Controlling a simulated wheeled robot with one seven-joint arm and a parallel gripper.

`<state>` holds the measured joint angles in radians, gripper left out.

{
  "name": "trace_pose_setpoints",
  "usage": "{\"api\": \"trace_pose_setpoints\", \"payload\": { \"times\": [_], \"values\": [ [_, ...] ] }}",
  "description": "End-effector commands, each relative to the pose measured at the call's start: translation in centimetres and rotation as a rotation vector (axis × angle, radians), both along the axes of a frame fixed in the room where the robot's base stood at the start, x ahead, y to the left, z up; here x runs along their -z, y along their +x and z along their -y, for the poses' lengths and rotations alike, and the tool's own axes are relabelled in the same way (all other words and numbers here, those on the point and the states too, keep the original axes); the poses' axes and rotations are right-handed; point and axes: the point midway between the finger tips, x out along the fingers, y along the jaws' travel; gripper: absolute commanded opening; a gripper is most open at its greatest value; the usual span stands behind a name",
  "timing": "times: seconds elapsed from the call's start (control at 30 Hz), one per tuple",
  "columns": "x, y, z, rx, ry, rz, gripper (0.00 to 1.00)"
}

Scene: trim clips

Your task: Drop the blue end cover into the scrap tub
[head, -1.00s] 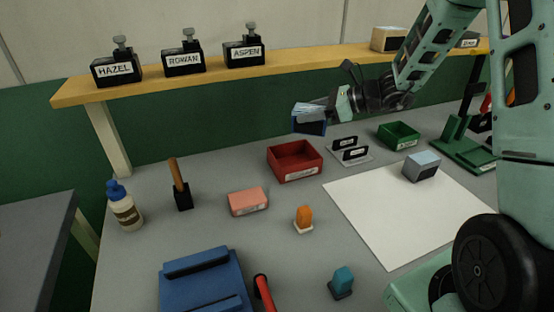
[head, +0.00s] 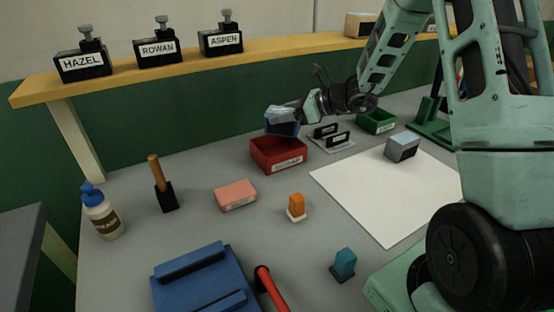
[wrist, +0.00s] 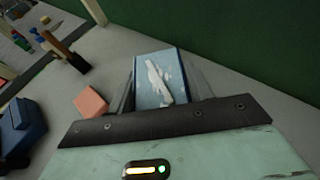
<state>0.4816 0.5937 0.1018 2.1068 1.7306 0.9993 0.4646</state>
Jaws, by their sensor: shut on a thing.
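My gripper (head: 306,110) is shut on the blue end cover (head: 281,128), a dark blue piece with a pale, streaked top face. The end cover also shows between the fingers in the wrist view (wrist: 158,80). It is just above the back left part of the red tub (head: 279,166) and overlaps its rim in the head view; whether they touch I cannot tell. The red tub has a white label on its front, too small to read surely. A smaller green tub (head: 377,125) stands to the right.
A black card rack (head: 331,138) stands close right of the red tub. A pink block (head: 236,196), an orange piece (head: 297,205) and a mallet (head: 163,185) are in front. The shelf (head: 190,62) runs behind.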

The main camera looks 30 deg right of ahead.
Motion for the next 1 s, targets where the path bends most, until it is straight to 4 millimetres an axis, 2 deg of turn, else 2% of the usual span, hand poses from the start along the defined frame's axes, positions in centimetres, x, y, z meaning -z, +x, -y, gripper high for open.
{"api": "trace_pose_setpoints", "payload": {
  "times": [0.27, 0.3, 0.37, 0.4, 0.77, 1.0],
  "values": [
    [0.2, 0.0, 0.0, 0.0, 0.001, 0.001, 0.25],
    [0.2, 0.0, 0.0, 0.0, 0.001, 0.001, 0.56],
    [0.2, 0.0, 0.0, 0.0, 0.001, 0.001, 0.73],
    [0.2, 0.0, 0.0, 0.0, 0.001, 0.001, 0.76],
    [0.0, -0.4, 0.4, 0.001, 0.0, 0.002, 0.76],
    [-1.6, -3.1, 3.3, 0.005, -0.002, 0.003, 0.76]
  ]
}}
